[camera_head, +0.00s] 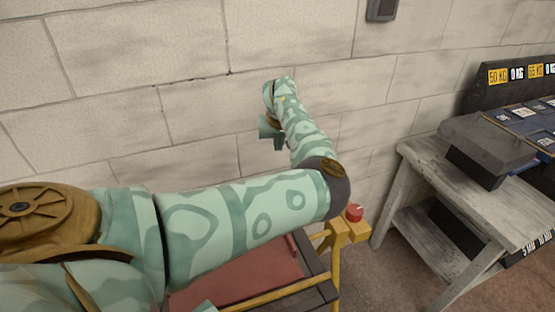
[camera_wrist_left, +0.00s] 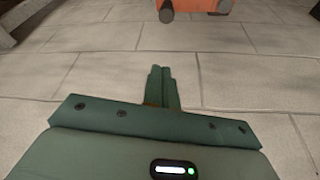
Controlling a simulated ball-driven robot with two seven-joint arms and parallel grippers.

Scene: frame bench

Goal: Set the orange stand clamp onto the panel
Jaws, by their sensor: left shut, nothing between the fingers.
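My left gripper (camera_head: 268,130) is up in front of the block wall, at the end of my patterned green arm. In the left wrist view its two fingers (camera_wrist_left: 162,88) are together, with nothing between them. An orange thing with dark round ends (camera_wrist_left: 222,6) is cut off by the top edge of that view, apart from the fingertips. I cannot tell whether it is the stand clamp. A flat reddish-brown panel (camera_head: 245,275) lies in a yellow and dark frame below my arm, partly hidden by it. My right gripper is not in view.
A yellow post (camera_head: 341,232) with a red knob (camera_head: 354,213) stands at the frame's corner. At the right is a grey wooden bench (camera_head: 425,160) with a dark block (camera_head: 488,152) and a labelled dark rack (camera_head: 510,88). A dark box (camera_head: 382,9) hangs on the wall.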

